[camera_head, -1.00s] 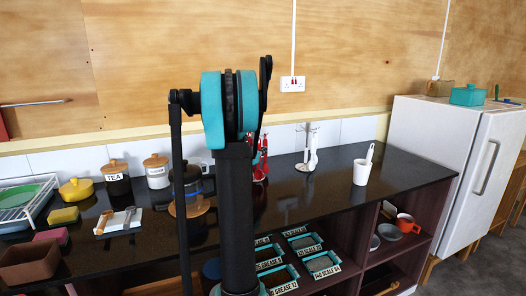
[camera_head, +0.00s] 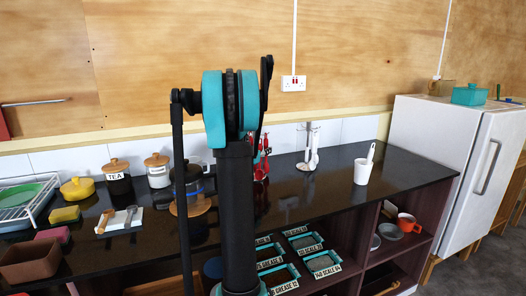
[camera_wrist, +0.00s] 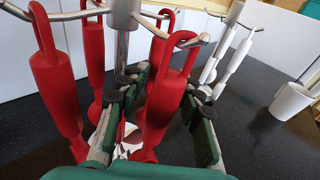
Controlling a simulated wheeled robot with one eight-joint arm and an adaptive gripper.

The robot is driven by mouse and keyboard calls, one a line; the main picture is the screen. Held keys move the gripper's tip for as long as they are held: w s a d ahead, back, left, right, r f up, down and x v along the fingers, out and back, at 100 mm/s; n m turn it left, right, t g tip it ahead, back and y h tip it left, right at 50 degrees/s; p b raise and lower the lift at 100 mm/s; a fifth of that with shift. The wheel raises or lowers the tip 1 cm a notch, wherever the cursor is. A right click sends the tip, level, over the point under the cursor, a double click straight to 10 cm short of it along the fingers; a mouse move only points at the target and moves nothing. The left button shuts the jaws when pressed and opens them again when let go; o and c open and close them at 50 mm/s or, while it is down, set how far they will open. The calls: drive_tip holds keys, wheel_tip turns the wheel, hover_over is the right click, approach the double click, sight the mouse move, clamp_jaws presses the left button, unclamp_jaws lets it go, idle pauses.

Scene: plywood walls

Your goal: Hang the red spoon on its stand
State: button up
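Several red utensils hang by looped ends from the hooks of a metal stand (camera_wrist: 122,14) in the wrist view. The red utensil in the middle (camera_wrist: 166,98) is between the fingers of my gripper (camera_wrist: 166,112). Its loop is at the end of a hook; whether the hook bears it is unclear. Its lower end is hidden behind my gripper, so I cannot tell which utensil is the spoon. The fingertips are close to both sides of the handle; a firm grip cannot be made out. In the head view the red utensils (camera_head: 262,165) show partly behind my arm.
A second stand with white utensils (camera_head: 312,150) is to the right, and a white cup (camera_head: 362,172) holding a utensil is beyond it. A black kettle-like pot (camera_head: 190,180) is left of my arm. The dark counter (camera_head: 410,175) is clear at its right end.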

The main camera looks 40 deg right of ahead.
drive_tip(key=shift+a, duration=0.1)
drive_tip(key=v, duration=1.1)
drive_tip(key=shift+s+a, duration=0.2)
drive_tip(key=shift+a, duration=0.15)
drive_tip(key=shift+s, duration=0.1)
